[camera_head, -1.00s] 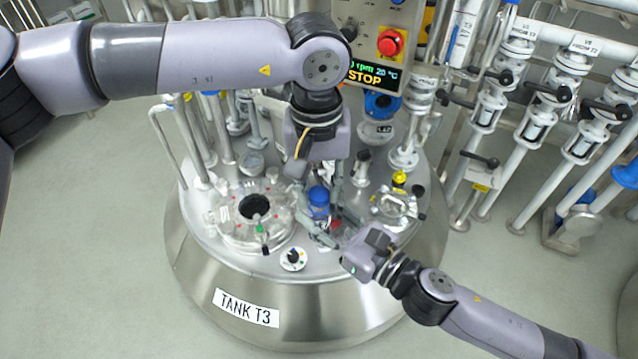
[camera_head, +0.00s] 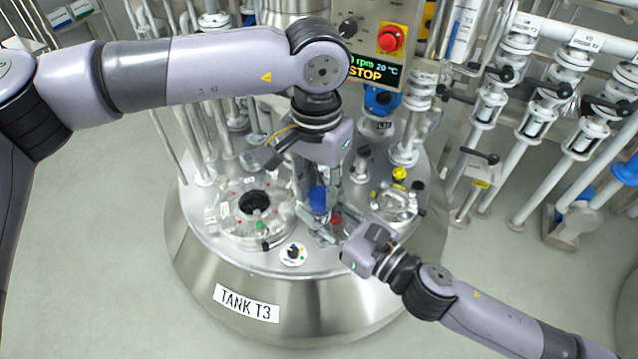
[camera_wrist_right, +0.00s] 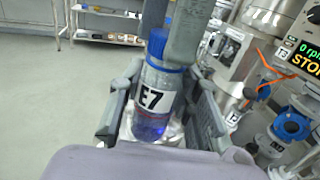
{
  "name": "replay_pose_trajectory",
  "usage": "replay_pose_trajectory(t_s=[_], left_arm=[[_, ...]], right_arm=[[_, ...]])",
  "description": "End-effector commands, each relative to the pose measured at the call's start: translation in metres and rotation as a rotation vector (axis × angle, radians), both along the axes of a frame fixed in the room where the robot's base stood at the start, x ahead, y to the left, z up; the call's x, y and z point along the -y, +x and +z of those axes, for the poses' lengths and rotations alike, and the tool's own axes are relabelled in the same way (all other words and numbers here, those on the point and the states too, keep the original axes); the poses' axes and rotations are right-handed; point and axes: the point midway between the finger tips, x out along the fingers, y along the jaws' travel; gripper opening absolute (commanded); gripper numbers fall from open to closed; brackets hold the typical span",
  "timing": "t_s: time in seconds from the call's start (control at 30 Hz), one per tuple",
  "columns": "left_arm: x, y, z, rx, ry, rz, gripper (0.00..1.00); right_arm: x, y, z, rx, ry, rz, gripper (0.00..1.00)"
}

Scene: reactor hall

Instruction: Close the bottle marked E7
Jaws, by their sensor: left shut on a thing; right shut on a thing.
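The bottle marked E7 (camera_wrist_right: 155,98) is clear with a white label and a little blue liquid in the bottom. It stands upright between the fingers of my right gripper (camera_head: 328,232), which is shut on its body; these fingers also show in the right wrist view (camera_wrist_right: 160,110). The blue cap (camera_head: 318,199) sits on the bottle's mouth and also shows in the right wrist view (camera_wrist_right: 158,46). My left gripper (camera_head: 318,188) points down from above and is shut on the cap. I cannot tell how tight the cap is.
The bottle is above the steel lid of tank T3 (camera_head: 290,312). A round glass-covered port (camera_head: 228,228) is left of the bottle, and a smaller sight glass (camera_head: 400,200) is to its right. A small dial (camera_head: 293,254) is in front. The control panel (camera_head: 372,20) is behind.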

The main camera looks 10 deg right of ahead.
Motion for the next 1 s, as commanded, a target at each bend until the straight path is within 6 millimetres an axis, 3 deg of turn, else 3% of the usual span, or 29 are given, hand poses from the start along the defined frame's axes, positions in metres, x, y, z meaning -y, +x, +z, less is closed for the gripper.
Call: replay_pose_trajectory(t_s=[0.2,0.33,0.7,0.73,1.0], left_arm=[[-0.0001,0.0006,-0.0002,-0.002,-0.001,-0.431,0.19],[-0.0002,0.0009,0.0000,-0.001,-0.001,-0.574,0.19],[-0.0006,0.0014,0.0002,0.000,0.001,-0.619,0.19],[-0.0006,0.0014,0.0002,0.000,0.001,-0.618,0.29],[-0.0004,0.0011,0.0001,0.000,0.000,-0.618,0.47]], right_arm=[[0.0000,0.0000,-0.0002,0.000,0.000,0.000,0.00],[0.0000,0.0000,-0.0002,-0.001,-0.001,0.000,0.00],[0.0000,-0.0001,-0.0004,-0.001,-0.001,0.000,0.00],[0.0000,-0.0001,-0.0004,-0.001,-0.001,0.000,0.00],[0.0001,-0.0001,-0.0003,-0.001,-0.001,0.000,0.00]])
